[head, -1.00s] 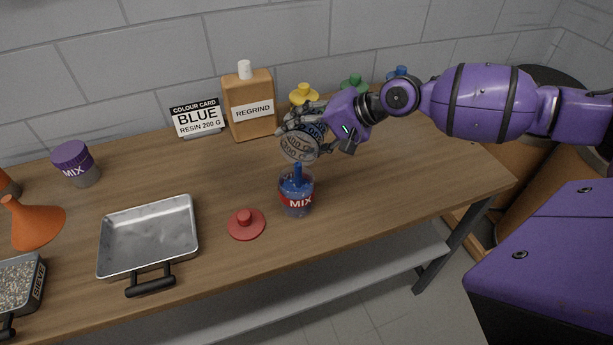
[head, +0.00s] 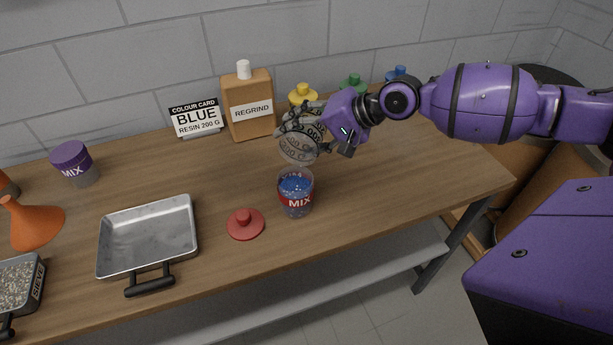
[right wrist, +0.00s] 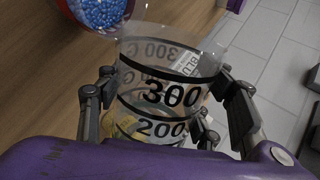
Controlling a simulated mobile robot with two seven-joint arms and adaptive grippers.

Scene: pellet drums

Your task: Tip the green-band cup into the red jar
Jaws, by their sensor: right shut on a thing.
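My right gripper (head: 308,128) is shut on a clear cup (head: 297,151), above and just behind the red jar. The cup is tilted with its mouth toward the jar. In the right wrist view the cup (right wrist: 165,70) has dark rings and the numbers 300 and 200; it looks empty, and I see no green band. The red jar (head: 297,201) is clear with a red MIX label, stands upright and open, and holds blue pellets. Its pellets also show in the right wrist view (right wrist: 98,12). My left gripper is not in view.
A red lid (head: 245,224) lies left of the jar. A metal tray (head: 150,238) and an orange funnel (head: 37,222) are further left. The table right of the jar is clear.

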